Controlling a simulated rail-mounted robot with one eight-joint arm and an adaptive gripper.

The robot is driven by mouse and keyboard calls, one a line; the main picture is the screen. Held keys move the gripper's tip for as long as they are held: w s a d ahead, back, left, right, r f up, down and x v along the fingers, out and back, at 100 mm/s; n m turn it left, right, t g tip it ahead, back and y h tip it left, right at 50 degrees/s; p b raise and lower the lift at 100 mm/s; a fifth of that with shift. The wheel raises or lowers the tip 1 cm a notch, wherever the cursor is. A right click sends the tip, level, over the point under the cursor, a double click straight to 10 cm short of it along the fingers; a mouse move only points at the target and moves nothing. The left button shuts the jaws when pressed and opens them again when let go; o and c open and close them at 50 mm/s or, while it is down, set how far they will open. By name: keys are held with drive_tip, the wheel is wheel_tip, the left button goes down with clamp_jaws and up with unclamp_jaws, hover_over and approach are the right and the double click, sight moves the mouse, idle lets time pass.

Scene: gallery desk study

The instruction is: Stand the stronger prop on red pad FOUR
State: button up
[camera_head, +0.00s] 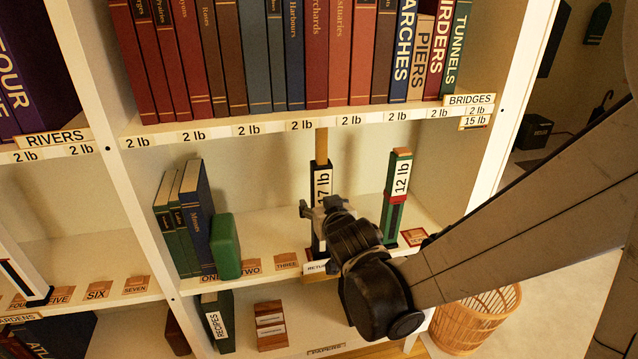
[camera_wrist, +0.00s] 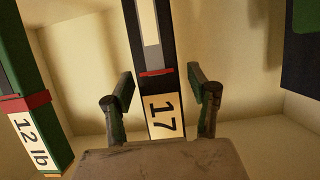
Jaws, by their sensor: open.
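The black prop marked 17 lb (camera_head: 322,180) stands upright on the middle shelf, with a pale wooden upper part. The green and black prop marked 12 lb (camera_head: 397,185) stands to its right. My gripper (camera_head: 322,208) is at the 17 lb prop and hides part of it. In the wrist view my open fingers (camera_wrist: 160,90) are on both sides of the 17 lb prop (camera_wrist: 163,112), with gaps beside it. The 12 lb prop (camera_wrist: 33,140) is at the left there.
Pads FIVE (camera_head: 62,295), SIX (camera_head: 98,290) and SEVEN (camera_head: 136,285) lie right of FOUR. A white upright divider (camera_head: 130,180) separates the bays. Dark books (camera_head: 198,225) and a green block (camera_head: 225,247) stand left of my gripper. A wicker basket (camera_head: 475,320) is below right.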

drive_tip(key=p+v, duration=0.3)
drive_tip(key=v, duration=0.9)
drive_tip(key=s+d+r+m+g+h, duration=0.2)
drive_tip(key=s+d+g, duration=0.4)
drive_tip(key=s+d, duration=0.9)
drive_tip(key=shift+d+r+g+h, duration=0.35)
drive_tip(key=shift+r+h, duration=0.15)
drive_tip(key=shift+r, duration=0.2)
drive_tip(key=shift+r+p, duration=0.1)
drive_tip(key=shift+p, duration=0.2)
wheel_tip(320, 180, up, 8)
drive_tip(key=p, duration=0.8)
drive_tip(key=shift+r, duration=0.2)
